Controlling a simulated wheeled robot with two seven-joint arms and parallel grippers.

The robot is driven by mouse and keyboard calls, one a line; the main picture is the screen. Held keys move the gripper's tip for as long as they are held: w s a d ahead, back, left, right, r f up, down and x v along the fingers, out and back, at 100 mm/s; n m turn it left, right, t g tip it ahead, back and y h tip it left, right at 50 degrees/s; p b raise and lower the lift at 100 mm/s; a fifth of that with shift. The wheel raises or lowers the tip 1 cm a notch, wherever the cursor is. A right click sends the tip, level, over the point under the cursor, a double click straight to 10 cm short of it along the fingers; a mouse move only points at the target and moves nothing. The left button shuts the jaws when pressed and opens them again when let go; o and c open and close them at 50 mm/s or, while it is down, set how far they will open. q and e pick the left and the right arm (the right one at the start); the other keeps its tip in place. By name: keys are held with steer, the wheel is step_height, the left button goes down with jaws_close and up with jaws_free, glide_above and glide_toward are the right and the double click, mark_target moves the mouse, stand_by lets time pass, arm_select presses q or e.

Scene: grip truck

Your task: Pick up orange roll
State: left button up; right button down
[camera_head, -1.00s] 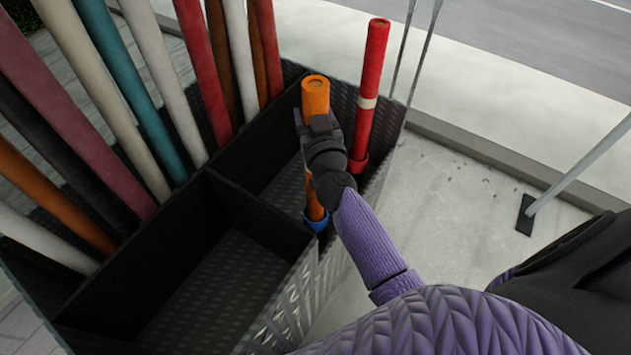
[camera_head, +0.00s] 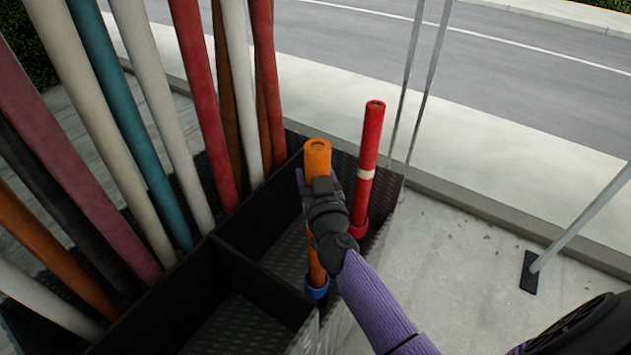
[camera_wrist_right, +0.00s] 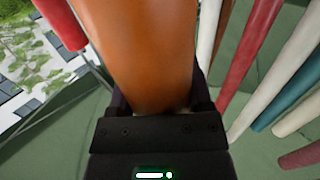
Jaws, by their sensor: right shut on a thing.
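The orange roll (camera_head: 317,155) stands upright at the right part of the black truck box, its lower end in a blue ring (camera_head: 317,289). It fills the middle of the right wrist view (camera_wrist_right: 125,50). My right gripper (camera_head: 321,186) is shut on the upper part of the orange roll, just below its top end; its black body also shows in the right wrist view (camera_wrist_right: 160,125). The fingers are mostly hidden by the wrist and the roll. My left gripper is not in view.
A red roll (camera_head: 369,140) with a pale band stands in a red ring just right of the orange roll. Several long rolls, among them a teal one (camera_head: 125,120), lean at the left. The box's compartments (camera_head: 245,325) show bare floor. A grey pole (camera_head: 585,215) stands at the right.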

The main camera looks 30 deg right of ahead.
mark_target(315, 139)
step_height(315, 139, up, 10)
steer(key=p, duration=0.6)
step_height(315, 139, up, 3)
steer(key=shift+f+b, duration=0.15)
steer(key=shift+b, duration=0.25)
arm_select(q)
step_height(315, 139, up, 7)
arm_select(e)
steer(key=shift+r, duration=0.6)
